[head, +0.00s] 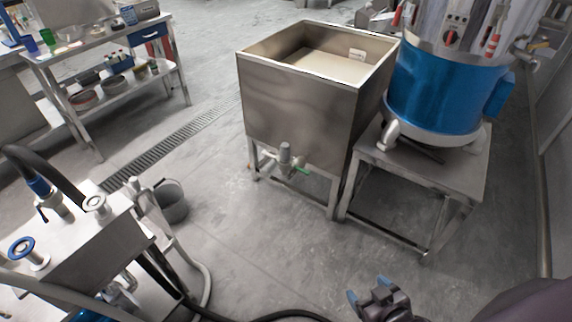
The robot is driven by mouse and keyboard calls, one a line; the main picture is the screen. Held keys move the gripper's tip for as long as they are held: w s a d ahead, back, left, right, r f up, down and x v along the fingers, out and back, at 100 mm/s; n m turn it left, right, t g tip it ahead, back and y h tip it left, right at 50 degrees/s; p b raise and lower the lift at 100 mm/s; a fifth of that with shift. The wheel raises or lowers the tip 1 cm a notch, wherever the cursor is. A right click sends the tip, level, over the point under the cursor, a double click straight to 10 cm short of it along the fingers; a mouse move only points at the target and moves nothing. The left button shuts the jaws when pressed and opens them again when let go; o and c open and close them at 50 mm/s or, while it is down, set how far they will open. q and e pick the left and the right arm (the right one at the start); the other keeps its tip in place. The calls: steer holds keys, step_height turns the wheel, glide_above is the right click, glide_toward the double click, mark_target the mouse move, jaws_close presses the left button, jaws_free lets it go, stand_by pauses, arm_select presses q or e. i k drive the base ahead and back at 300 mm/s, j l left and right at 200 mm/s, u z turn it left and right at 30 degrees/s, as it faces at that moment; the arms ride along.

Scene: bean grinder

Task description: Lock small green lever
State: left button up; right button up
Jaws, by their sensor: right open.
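A small green lever (302,170) sits on the valve (286,158) at the lower front of the square steel tank (297,112). The lever points to the right of the valve. It is too small to tell its exact setting. My right gripper (366,289) is at the bottom of the head view, open and empty, with blue fingertips. It is well apart from the valve, nearer to me and to the right. My left gripper is not in view.
A blue and steel vessel (433,95) stands on a low steel table (458,178) right of the tank. A grey bucket (172,204) and a steel machine (95,262) with hoses are at the left. A dark hose lies along the bottom. The floor before the tank is clear.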

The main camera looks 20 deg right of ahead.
mark_target(306, 173)
steer(key=i+z, duration=0.35)
steer(key=i+l+z, duration=0.1)
steer(key=z, duration=0.3)
